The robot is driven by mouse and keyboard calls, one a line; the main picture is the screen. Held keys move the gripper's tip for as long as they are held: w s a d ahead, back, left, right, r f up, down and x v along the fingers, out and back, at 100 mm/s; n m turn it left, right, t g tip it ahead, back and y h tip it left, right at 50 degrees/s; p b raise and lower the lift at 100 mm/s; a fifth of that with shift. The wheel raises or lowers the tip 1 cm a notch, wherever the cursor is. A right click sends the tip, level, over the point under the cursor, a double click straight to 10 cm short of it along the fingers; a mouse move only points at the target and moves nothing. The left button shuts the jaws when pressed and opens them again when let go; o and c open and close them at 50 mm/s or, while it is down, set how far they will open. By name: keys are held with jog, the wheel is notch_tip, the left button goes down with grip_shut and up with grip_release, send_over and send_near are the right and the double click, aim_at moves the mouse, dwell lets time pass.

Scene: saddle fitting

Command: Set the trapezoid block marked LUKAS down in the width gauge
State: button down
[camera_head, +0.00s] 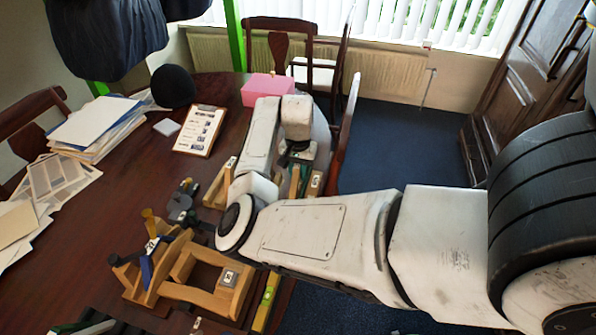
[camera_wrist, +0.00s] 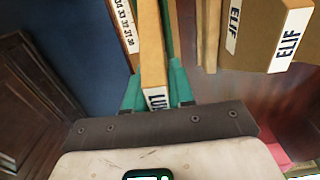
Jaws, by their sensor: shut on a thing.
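My gripper (camera_wrist: 155,96) has green fingers shut on a wooden block (camera_wrist: 152,45) whose white label shows the letters LU before it is cut off. In the wrist view, a wooden strip with a printed number scale (camera_wrist: 127,22), which looks like part of the width gauge, lies just left of the held block. I cannot tell whether the block touches it.
A wooden block marked ELIF (camera_wrist: 262,35) stands right of the held block. A wooden saddle-like frame (camera_head: 200,275) and a dark clamp-like tool (camera_head: 181,200) are on the dark red table (camera_head: 110,205). A pink box (camera_head: 262,88) and clipboard (camera_head: 200,130) lie farther back.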

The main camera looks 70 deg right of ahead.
jog(key=shift+f, duration=0.55)
dwell(0.7)
dwell(1.2)
jog(key=c, duration=0.9)
grip_release()
jog(key=shift+o, duration=0.6)
jog(key=o, duration=0.3)
jog(key=shift+r, duration=0.15)
jog(key=shift+r+p, duration=2.35)
jog(key=shift+p, duration=0.2)
jog(key=shift+r, duration=0.1)
